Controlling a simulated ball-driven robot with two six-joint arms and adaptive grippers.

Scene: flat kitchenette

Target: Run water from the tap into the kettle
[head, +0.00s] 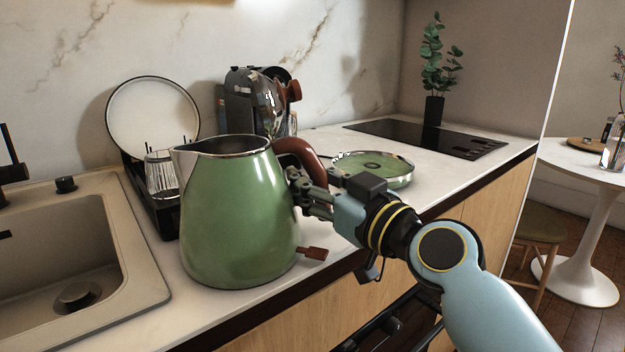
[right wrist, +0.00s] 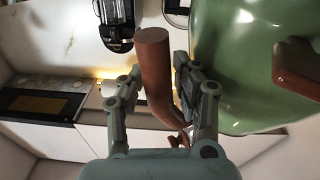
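The green kettle (head: 235,220) is upright over the worktop, just right of the sink, with its steel-rimmed top open. I cannot tell whether its bottom touches the worktop. My right gripper (head: 308,190) is shut on the kettle's brown handle (head: 296,150). In the right wrist view, the gripper's fingers (right wrist: 158,85) are on both sides of the handle (right wrist: 154,65), beside the green body (right wrist: 245,70). Only part of the black tap (head: 12,170) shows, at the left edge. The kettle's inside is mostly hidden. My left gripper is not in view.
The sink (head: 120,235) with its drain is at the left. A dish rack (head: 150,205) with a plate (head: 152,112) and a glass stands behind the kettle. A coffee machine (head: 245,100), a round green base (head: 372,168), a hob (head: 430,138) and a plant are farther back.

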